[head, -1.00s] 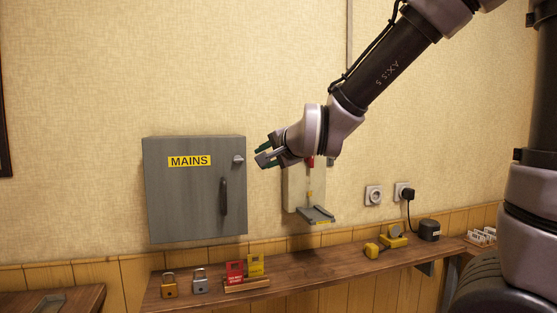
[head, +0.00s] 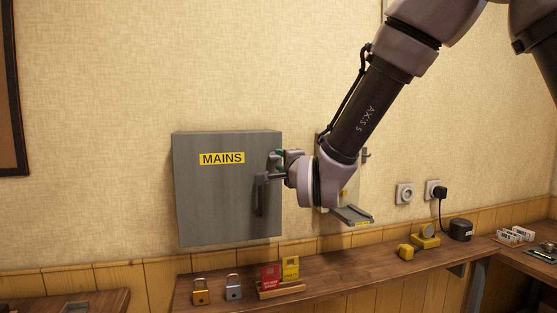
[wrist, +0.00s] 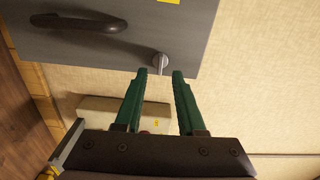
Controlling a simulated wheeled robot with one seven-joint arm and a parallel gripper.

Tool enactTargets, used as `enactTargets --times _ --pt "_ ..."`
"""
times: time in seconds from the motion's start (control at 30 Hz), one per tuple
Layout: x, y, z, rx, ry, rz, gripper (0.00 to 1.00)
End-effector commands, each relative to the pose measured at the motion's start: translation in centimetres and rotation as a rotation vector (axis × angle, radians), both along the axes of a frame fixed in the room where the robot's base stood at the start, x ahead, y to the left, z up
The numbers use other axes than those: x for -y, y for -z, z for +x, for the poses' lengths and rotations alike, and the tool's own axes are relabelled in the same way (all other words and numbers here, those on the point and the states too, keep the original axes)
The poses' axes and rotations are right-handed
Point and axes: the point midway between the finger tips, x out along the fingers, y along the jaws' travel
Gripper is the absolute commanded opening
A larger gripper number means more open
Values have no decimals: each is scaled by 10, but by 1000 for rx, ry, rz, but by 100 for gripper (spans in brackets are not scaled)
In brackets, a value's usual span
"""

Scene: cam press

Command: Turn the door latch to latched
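The grey mains cabinet (head: 215,205) hangs on the wall with its door closed against the frame. Its round silver latch knob (wrist: 161,62) shows near the door edge in the wrist view; my gripper hides it in the head view. My gripper (wrist: 160,74) is open, its two green fingers apart, with the knob just ahead of and between the fingertips. I cannot tell if they touch it. In the head view my gripper (head: 272,166) is at the door's upper right. A dark door handle (head: 259,194) sits below the latch; it also shows in the wrist view (wrist: 85,24).
A pale wall box (wrist: 125,112) is right of the cabinet, partly hidden by my arm. The wooden shelf (head: 345,275) below holds a brass padlock (head: 201,291), a steel padlock (head: 233,287), red and yellow tags (head: 290,268), and yellow devices (head: 425,238).

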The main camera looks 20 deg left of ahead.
Motion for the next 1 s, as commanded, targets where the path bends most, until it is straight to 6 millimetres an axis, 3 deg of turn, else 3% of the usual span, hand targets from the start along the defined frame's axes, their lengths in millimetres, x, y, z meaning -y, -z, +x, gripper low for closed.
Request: enactTargets --times 0.23,0.6,0.7,1.0 --pt "-16 0 27 1 1 -1 39" --pt "-19 0 32 0 0 -1 39" --pt "-19 0 32 1 0 -1 0" --pt "-19 0 32 3 0 -7 0"
